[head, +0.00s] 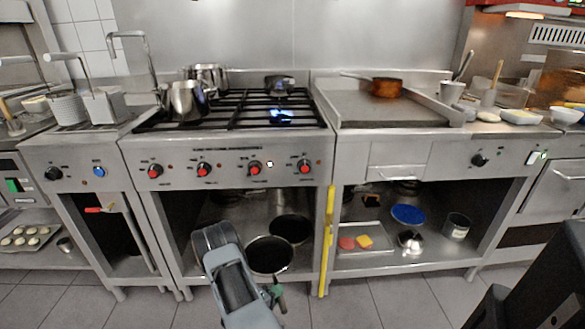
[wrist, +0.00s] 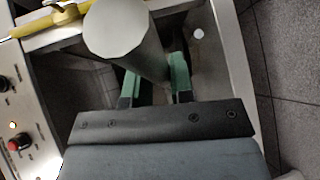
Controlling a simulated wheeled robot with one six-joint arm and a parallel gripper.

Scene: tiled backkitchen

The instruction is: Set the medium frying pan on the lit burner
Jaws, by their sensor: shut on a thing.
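Dark frying pans are in the open bay under the stove: a front one (head: 268,256) and another (head: 292,229) just behind it. Their sizes are hard to compare, so I cannot tell for certain which is the medium one. My gripper (head: 277,291) is low in front of the bay, at the handle of the front pan. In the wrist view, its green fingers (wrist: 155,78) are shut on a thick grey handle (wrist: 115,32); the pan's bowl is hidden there. The lit burner (head: 282,116), with a blue flame, is at the right of the stove top.
Steel pots (head: 185,100) stand at the stove's left, and a dark item (head: 279,83) sits behind the flame. A yellow upright bar (head: 327,240) stands at the bay's right edge. A copper pan (head: 386,87) is on the griddle. The stove's front edge and knobs overhang the bay.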

